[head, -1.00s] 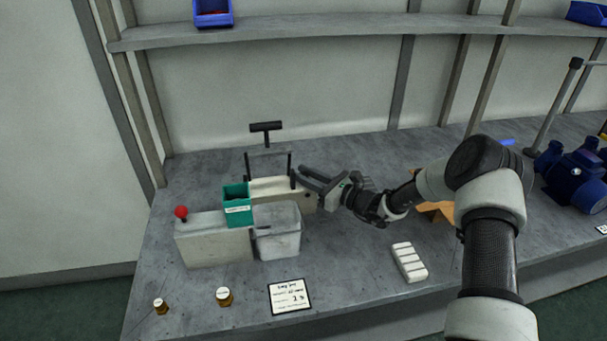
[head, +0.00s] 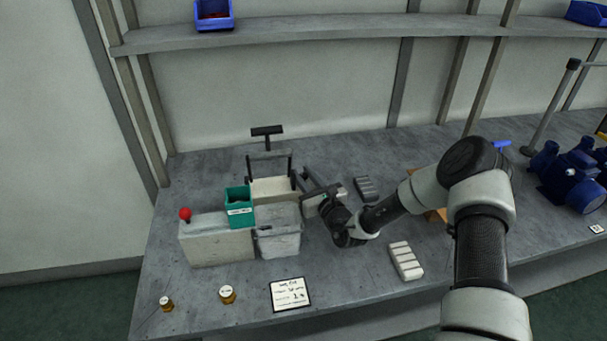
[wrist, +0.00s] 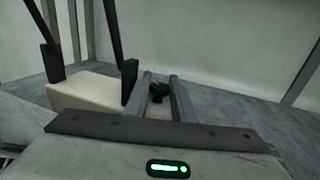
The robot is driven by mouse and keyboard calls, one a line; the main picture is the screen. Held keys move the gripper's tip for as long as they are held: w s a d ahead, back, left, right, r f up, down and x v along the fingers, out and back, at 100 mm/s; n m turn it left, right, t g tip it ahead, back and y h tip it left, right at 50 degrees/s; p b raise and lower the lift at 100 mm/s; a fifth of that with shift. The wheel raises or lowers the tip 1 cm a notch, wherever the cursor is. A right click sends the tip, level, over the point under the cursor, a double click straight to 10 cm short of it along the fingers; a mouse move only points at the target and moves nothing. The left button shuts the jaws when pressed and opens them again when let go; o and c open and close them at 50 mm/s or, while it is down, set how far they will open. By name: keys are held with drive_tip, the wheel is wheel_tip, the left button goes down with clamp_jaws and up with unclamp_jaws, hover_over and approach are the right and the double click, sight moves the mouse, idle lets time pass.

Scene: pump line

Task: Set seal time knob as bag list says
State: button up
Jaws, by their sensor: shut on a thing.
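The heat sealer (head: 275,188) has a cream body and a raised black handle, and stands mid-left on the bench. My gripper (head: 308,184) is at its right side, with its fingers pointing toward it. In the wrist view my fingers (wrist: 160,86) lie parallel, with a small black knob (wrist: 158,90) between their tips; its markings do not show. The sealer's cream body (wrist: 90,92) stands left of the fingers there. The bag list card (head: 291,294) lies at the bench front; its large figure looks like 2.4, but the small lines are unreadable.
A grey bin (head: 278,240), a teal box (head: 239,212) and a cream box with a red ball-topped lever (head: 217,243) stand in front of the sealer. Two brass pieces (head: 227,294) and a white ribbed block (head: 405,261) lie nearer the front. Blue pumps (head: 570,175) stand right.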

drive_tip(key=o, duration=1)
drive_tip(key=v, duration=1.7)
drive_tip(key=shift+s, duration=0.15)
drive_tip(key=shift+d, duration=0.15)
